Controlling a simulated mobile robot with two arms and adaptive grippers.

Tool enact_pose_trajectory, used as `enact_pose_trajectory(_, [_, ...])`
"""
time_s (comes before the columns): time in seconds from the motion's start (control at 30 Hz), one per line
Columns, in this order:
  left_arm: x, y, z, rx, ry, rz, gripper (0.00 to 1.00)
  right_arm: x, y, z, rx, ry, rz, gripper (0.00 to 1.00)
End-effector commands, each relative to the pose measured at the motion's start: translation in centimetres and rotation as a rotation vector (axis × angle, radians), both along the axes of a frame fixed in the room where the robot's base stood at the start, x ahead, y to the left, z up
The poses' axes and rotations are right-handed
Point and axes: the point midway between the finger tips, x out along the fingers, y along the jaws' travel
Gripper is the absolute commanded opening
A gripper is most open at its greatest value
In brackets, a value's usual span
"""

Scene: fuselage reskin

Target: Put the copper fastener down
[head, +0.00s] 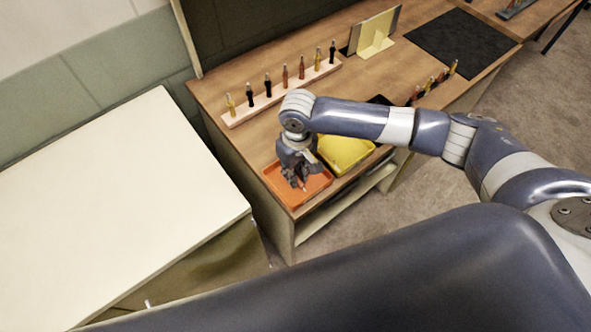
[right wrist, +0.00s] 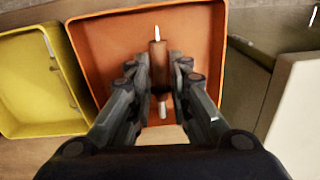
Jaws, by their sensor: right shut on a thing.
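The copper fastener (right wrist: 158,60) is a copper-brown cylinder with a pale pin at each end. My right gripper (head: 299,184) is over the orange tray (head: 318,188) at the near left end of the workbench. In the right wrist view my right gripper (right wrist: 159,82) is shut on the fastener, with a finger on each side of it. The orange tray (right wrist: 108,37) lies beneath the fastener there. I cannot tell whether the fastener touches the tray floor. In the head view the gripper mostly hides the fastener. My left gripper is not in view.
A yellow tray (head: 346,155) stands beside the orange one. A wooden rack (head: 233,121) with several upright fasteners runs along the back. A small stand (head: 377,46), a dark mat (head: 462,45) and more fasteners are farther right. A cream-topped cabinet (head: 110,210) stands left.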

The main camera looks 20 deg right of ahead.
Motion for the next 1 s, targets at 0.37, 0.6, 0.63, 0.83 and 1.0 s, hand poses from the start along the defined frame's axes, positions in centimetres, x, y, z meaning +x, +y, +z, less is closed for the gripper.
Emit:
enact_pose_trajectory(0.37, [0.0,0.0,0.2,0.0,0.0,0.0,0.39,0.0,0.0,-0.6,0.0,0.0,0.0,0.01])
enact_pose_trajectory(0.6, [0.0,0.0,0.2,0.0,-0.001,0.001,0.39,0.0,0.0,-0.7,0.0,-0.001,0.0,0.38])
enact_pose_trajectory(0.63, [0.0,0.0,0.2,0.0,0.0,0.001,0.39,0.0,0.0,-0.7,0.0,-0.001,0.0,0.38])
enact_pose_trajectory(0.83, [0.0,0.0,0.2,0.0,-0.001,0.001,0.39,0.0,0.0,-0.6,0.0,-0.001,0.0,0.38])
enact_pose_trajectory(1.0, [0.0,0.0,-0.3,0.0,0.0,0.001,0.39,0.1,0.0,0.8,0.002,-0.004,0.0,0.38])
